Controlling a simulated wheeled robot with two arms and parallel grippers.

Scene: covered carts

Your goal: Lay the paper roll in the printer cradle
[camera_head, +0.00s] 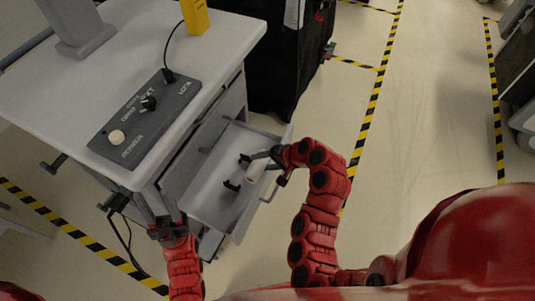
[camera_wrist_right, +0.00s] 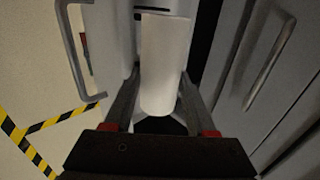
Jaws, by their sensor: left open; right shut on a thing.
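The white paper roll (camera_head: 256,171) is held in my right gripper (camera_head: 267,163), over the open grey drawer (camera_head: 205,192). In the right wrist view the roll (camera_wrist_right: 164,62) stands lengthwise between the two fingers of the right gripper (camera_wrist_right: 157,95). Two dark brackets in the drawer look like the printer cradle (camera_head: 232,185); the roll is just to their right in the head view. I cannot tell whether the roll touches them. My left gripper (camera_head: 168,228) is open and empty by the near left end of the drawer.
A grey control box (camera_head: 146,118) with knobs and a cable lies on the white cart top (camera_head: 215,50). A yellow object (camera_head: 194,17) stands at its back edge. A black covered cart (camera_head: 283,65) stands behind. Open floor with striped tape (camera_head: 370,110) lies to the right.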

